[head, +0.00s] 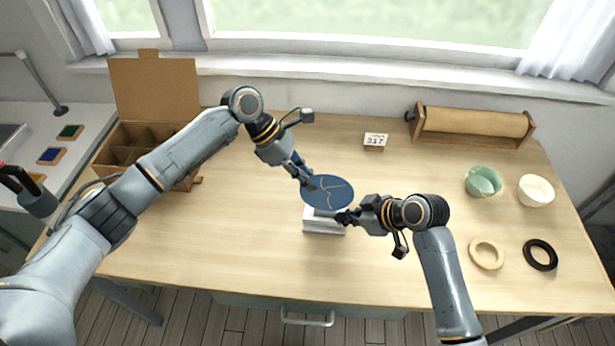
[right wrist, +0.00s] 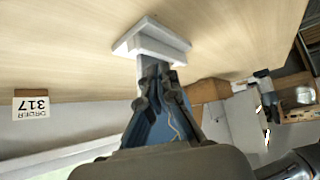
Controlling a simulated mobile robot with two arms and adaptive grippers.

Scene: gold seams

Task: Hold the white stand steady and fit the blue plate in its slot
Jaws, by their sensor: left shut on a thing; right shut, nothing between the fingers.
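The blue plate (head: 322,197) with gold seam lines is held by its upper left edge in my left gripper (head: 308,184). It is tilted, with its face towards the head camera, and its lower edge is at the top of the white stand (head: 322,227). Whether that edge is in the slot I cannot tell. My right gripper (head: 345,217) is shut and empty at the stand's upper right; contact is unclear. In the right wrist view the white stand (right wrist: 150,42) is just beyond the fingertips (right wrist: 160,80), and part of the blue plate (right wrist: 158,128) shows behind the fingers.
An open cardboard box (head: 155,95) with compartments stands at the left. A 317 card (head: 376,140) and a paper roll (head: 472,122) are at the back. A green bowl (head: 483,182), cream bowl (head: 535,190), tan ring (head: 486,267) and black ring (head: 553,263) lie right. The front left tabletop is clear.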

